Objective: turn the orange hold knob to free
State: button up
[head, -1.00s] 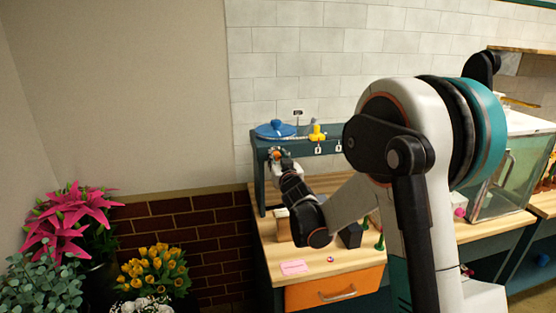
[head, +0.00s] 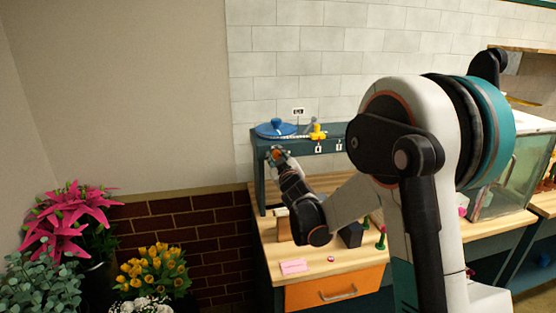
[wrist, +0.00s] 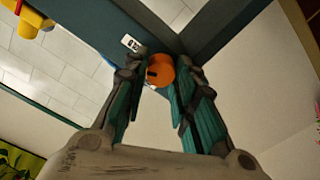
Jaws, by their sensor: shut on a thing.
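The orange hold knob (wrist: 160,70) is on the front of the teal frame (wrist: 105,25), with a dark mark on its face. In the wrist view my gripper (wrist: 158,75) has its two teal-padded fingers on either side of the knob, shut on it. A small white label (wrist: 132,44) with a dark symbol sits beside the knob on the frame. In the head view my gripper (head: 279,157) is at the left end of the shelf beam, and only a bit of the orange knob (head: 275,154) shows there.
A blue round piece (head: 276,128) and a yellow piece (head: 317,132) are on top of the shelf. Below are the wooden bench top (head: 268,240), a pink card (head: 293,267), a black block (head: 351,235) and an orange drawer (head: 335,291). Flowers (head: 150,268) stand to the left.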

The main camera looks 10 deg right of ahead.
jog(key=n, duration=0.6)
jog(key=shift+f+n+b, duration=0.1)
jog(key=shift+n+b, duration=0.2)
jog(key=shift+b, duration=0.05)
jog(key=n, duration=0.6)
jog(key=shift+a+b, duration=0.1)
jog(key=shift+b, duration=0.2)
jog(key=shift+f, duration=0.1)
jog(key=o, duration=1.1)
jog(key=shift+c, duration=0.2)
jog(key=shift+s, duration=0.1)
jog(key=s, duration=1.1)
jog(key=shift+s, duration=0.4)
